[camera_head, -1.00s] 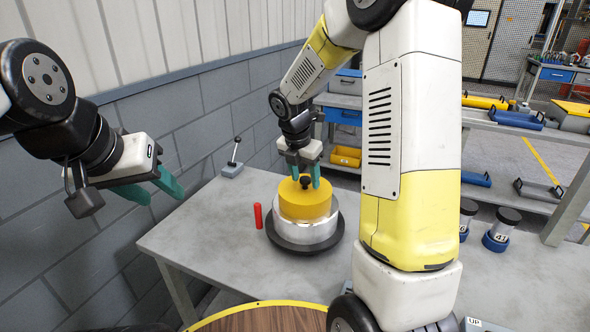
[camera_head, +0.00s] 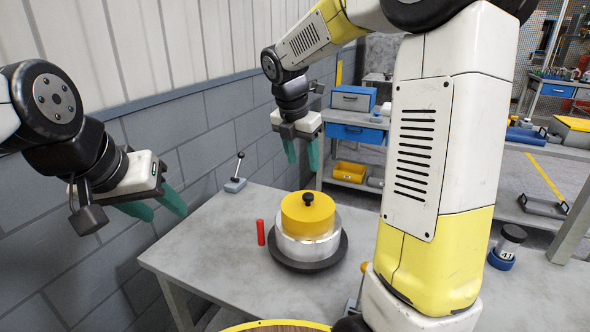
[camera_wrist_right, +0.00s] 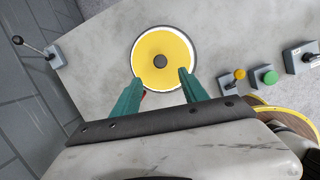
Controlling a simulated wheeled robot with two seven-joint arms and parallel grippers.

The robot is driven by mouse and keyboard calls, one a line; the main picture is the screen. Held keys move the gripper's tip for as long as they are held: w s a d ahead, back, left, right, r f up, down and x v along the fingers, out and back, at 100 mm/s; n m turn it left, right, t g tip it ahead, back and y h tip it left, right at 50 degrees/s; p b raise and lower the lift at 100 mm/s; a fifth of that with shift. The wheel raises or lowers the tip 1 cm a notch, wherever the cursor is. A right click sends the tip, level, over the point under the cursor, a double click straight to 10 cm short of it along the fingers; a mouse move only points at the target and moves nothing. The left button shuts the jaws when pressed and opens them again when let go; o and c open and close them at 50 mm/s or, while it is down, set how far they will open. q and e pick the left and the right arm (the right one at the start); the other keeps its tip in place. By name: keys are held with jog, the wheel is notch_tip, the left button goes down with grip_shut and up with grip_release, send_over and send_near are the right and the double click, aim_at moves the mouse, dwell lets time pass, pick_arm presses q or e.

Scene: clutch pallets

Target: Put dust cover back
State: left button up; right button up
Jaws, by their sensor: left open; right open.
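The yellow dust cover (camera_head: 309,219), round with a black knob on top, sits on a silver metal cylinder (camera_head: 306,247) that stands on a dark round base (camera_head: 332,262) on the grey table. In the right wrist view the cover (camera_wrist_right: 156,51) lies beyond and between the fingertips. My right gripper (camera_head: 302,165) is open and empty, raised above the cover and apart from it; it also shows in the right wrist view (camera_wrist_right: 157,80). My left gripper (camera_head: 155,210) is open and empty off the table's left side, near the wall.
A red cylinder (camera_head: 260,232) stands left of the base. A lever switch (camera_head: 236,178) is at the table's back left. The right wrist view shows a yellow button (camera_wrist_right: 239,74) and a green button (camera_wrist_right: 269,77). My right arm hides part of the table.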

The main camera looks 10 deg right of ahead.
jog(key=s+r+m+t+y, duration=0.1)
jog(key=s+m+t+y, duration=0.1)
jog(key=s+m, duration=0.9)
jog(key=s+r+m+t+y, duration=0.2)
jog(key=s+m, duration=0.8)
jog(key=m, duration=0.5)
jog(key=shift+s+d+r, duration=0.2)
jog(key=shift+s+r, duration=0.1)
jog(key=shift+s, duration=0.1)
